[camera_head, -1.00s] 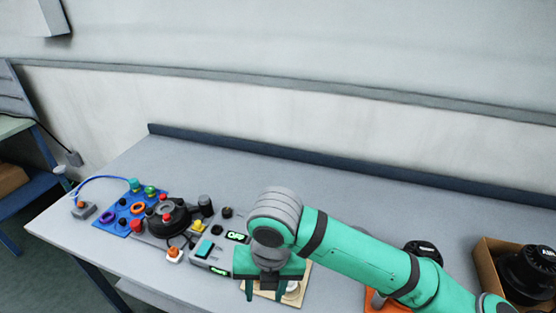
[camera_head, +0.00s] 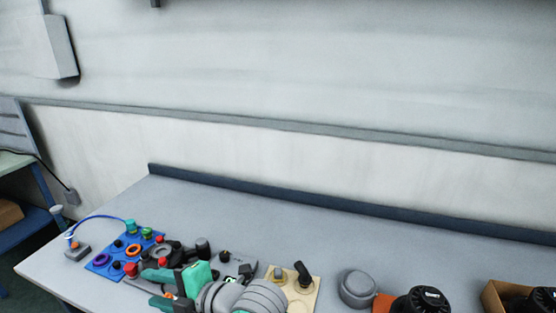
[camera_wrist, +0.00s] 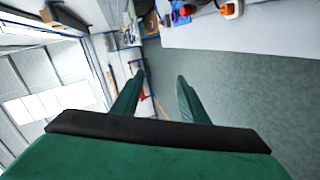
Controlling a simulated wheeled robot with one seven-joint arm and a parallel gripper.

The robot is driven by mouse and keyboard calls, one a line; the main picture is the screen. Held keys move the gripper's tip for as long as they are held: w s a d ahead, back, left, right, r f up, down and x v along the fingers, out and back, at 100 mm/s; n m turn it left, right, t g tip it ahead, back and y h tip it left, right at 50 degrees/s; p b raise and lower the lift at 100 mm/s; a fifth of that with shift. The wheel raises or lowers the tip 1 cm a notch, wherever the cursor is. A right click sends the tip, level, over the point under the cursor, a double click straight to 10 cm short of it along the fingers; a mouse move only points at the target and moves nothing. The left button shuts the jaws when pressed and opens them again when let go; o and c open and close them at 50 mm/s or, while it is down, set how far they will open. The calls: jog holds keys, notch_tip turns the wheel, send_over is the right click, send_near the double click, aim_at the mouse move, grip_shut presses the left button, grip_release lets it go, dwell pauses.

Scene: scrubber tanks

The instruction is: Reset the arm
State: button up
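My gripper (camera_head: 152,287) is at the bottom of the head view, pointing left above the front of the grey table (camera_head: 100,212). My arm's grey wrist joint is at the lower middle, close to the camera. In the wrist view my gripper (camera_wrist: 160,82) has its two green fingers apart, with nothing between them. Beyond the fingers lie open floor and distant shelving.
A blue panel (camera_head: 102,262) with coloured knobs and rings is at the table's left. A beige board (camera_head: 298,298) with knobs, a grey round knob (camera_head: 358,287) and a black round device (camera_head: 420,302) stand to the right. The table's back strip is clear.

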jog(key=w+d+f+m+t+h, duration=0.3)
jog(key=d+f+m+t, duration=0.25)
jog(key=m+t, duration=0.95)
jog(key=s+d+f+m+g+h, duration=0.3)
jog(key=s+d+f+m+h, duration=0.35)
jog(key=f+m, duration=0.45)
jog(key=s+d+f+h, duration=0.1)
jog(key=s+d, duration=0.3)
jog(key=s, duration=0.4)
jog(key=s+d+f+m+g+h, duration=0.1)
jog(key=s+d+f, duration=0.3)
jog(key=s, duration=0.5)
jog(key=s+d+f+m+g+h, duration=0.1)
jog(key=s+d+f, duration=0.2)
jog(key=s+d, duration=0.2)
jog(key=s, duration=0.3)
jog(key=shift+s+f+h, duration=0.25)
jog(key=shift+h, duration=0.1)
